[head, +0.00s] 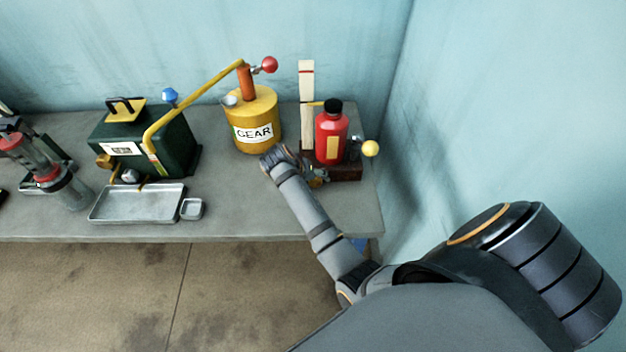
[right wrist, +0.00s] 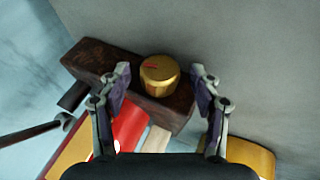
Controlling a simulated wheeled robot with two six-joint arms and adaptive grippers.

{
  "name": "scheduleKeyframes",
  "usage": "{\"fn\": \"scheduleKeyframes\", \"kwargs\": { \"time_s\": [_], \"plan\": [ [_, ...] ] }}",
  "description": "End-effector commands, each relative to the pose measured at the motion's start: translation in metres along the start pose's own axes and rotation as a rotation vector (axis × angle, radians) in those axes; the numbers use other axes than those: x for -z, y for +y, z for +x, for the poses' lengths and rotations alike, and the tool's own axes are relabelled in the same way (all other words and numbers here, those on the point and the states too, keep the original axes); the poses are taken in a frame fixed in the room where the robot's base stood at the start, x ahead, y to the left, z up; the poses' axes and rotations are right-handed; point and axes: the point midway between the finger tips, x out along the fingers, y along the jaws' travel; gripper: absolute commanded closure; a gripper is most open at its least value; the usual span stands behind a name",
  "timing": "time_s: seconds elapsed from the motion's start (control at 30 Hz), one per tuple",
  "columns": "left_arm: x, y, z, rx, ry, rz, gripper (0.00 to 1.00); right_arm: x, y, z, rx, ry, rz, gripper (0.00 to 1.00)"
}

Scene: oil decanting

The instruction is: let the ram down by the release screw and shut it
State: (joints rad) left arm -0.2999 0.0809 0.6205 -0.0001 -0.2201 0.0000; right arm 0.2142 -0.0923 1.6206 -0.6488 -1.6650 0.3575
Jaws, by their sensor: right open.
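The red ram (head: 331,146), with a black top and a yellow label, stands upright on a dark base block (head: 347,172) at the right end of the bench. In the right wrist view, the release screw's round brass knob (right wrist: 160,77) with a red mark is on the dark block (right wrist: 97,60). My right gripper (right wrist: 160,88) is open, with one finger on each side of the knob and visible gaps to it. In the head view, my right gripper (head: 317,177) is small at the front of the base and largely covers the knob. My left gripper is out of view.
A pale upright scale (head: 306,85) stands behind the ram, and a yellow ball handle (head: 370,148) sticks out right. A yellow GEAR drum (head: 254,108) is close left. A green tank (head: 172,138), metal tray (head: 135,211) and small dish (head: 191,209) stand further left. The wall is close right.

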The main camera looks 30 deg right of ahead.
Motion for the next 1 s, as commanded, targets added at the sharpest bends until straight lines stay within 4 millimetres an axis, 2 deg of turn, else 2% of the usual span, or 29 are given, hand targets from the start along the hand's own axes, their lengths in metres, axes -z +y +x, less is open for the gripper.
{"fn": "scheduleKeyframes", "kwargs": {
  "time_s": [0.13,0.23,0.6,0.77,1.0],
  "plan": [
    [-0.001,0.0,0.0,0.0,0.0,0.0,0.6,0.001,0.001,-0.001,0.0,0.0,0.001,0.37],
    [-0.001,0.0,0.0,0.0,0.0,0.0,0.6,0.005,0.004,-0.01,0.001,0.003,0.002,0.37],
    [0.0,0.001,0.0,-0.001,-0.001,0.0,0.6,0.031,0.035,-0.073,0.002,0.002,0.002,0.37],
    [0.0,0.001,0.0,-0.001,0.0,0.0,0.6,0.035,0.041,-0.084,0.001,0.0,0.0,0.37],
    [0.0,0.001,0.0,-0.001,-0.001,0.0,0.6,0.035,0.041,-0.084,0.0,0.0,0.0,0.37]
  ]
}}
